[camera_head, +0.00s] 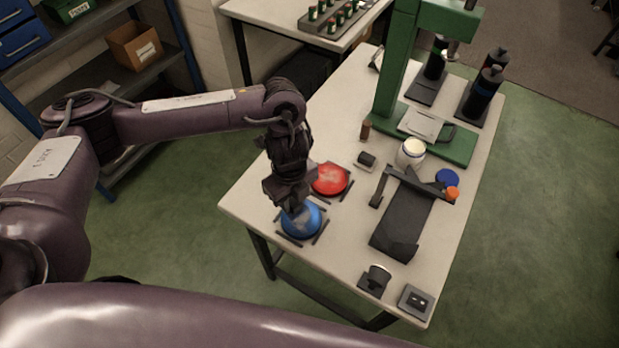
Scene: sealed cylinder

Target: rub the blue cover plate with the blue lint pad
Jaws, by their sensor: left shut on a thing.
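The blue cover plate (312,225) is a round blue disc between short dark bars at the near left of the white table. A pale grey smudge shows on its top. My left gripper (294,207) points down right over the plate and hides its upper left part. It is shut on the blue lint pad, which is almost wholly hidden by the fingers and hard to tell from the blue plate. I cannot tell whether the pad touches the plate. My right gripper is not in view.
A red plate (330,179) with a pale smudge lies just behind. A black stand (402,222), a white jar (411,152), a blue disc (447,178) and an orange cap (452,193) are to the right. A green press (396,70) stands at the back. The table's left edge is close.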

